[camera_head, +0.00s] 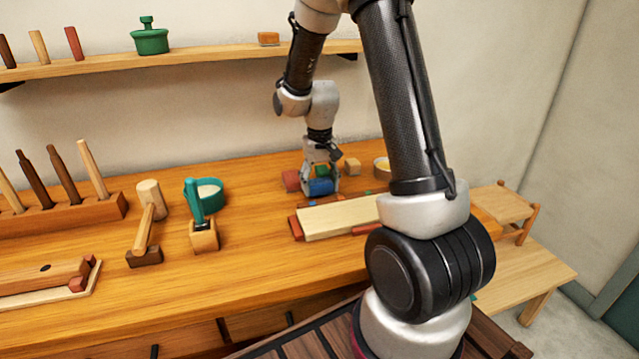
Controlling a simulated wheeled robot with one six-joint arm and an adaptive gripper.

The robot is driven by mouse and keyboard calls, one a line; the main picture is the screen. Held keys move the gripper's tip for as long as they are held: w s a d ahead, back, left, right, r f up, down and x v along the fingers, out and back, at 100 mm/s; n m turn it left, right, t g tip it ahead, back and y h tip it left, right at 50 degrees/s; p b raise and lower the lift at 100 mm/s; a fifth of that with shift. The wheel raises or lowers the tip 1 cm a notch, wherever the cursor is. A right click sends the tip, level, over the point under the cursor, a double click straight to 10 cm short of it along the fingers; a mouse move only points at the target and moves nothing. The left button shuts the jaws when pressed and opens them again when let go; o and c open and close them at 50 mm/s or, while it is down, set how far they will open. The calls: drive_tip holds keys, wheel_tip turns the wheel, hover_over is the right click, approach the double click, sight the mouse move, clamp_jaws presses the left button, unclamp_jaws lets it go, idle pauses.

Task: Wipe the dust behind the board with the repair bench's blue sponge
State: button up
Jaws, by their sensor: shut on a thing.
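My gripper (320,182) reaches down behind the board and is shut on the blue sponge (321,188), which shows low between its fingers. Whether the sponge touches the bench top is hard to tell. The pale board (340,218) lies at the front of the gripper, with red-brown pieces along its left end and front edge. My own arm covers its right end. The wooden bench top (270,250) is bare to the left of the board. No dust can be made out at this size; the surface behind the board is partly hidden by the gripper.
A red cylinder (291,180) stands close left of the gripper; a small wooden block (352,166) and a bowl (382,166) are to its right. A teal dish (209,192), a teal-handled tool (195,202) and a mallet (148,215) stand left. A shelf (200,63) runs above.

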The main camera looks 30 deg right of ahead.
drive_tip(key=shift+f, duration=0.6)
drive_tip(key=shift+s+d+r, duration=0.1)
drive_tip(key=shift+s+d, duration=0.15)
drive_tip(key=shift+d, duration=0.95)
drive_tip(key=shift+s+d, duration=0.25)
drive_tip(key=shift+d, duration=0.95)
drive_tip(key=shift+w+a+f, duration=0.1)
drive_tip(key=shift+w+a, duration=0.15)
drive_tip(key=shift+a, duration=0.95)
drive_tip(key=shift+w+a+f, duration=0.1)
drive_tip(key=shift+w+a, duration=0.1)
drive_tip(key=shift+a, duration=1)
drive_tip(key=shift+s+d+r, duration=0.1)
drive_tip(key=shift+s+d, duration=0.15)
drive_tip(key=shift+d, duration=0.95)
drive_tip(key=shift+s+d, duration=0.2)
drive_tip(key=shift+d, duration=1)
drive_tip(key=shift+w+a, duration=0.25)
drive_tip(key=shift+a, duration=0.95)
drive_tip(key=shift+w+a, duration=0.2)
drive_tip(key=shift+a, duration=1)
drive_tip(key=shift+r, duration=2.95)
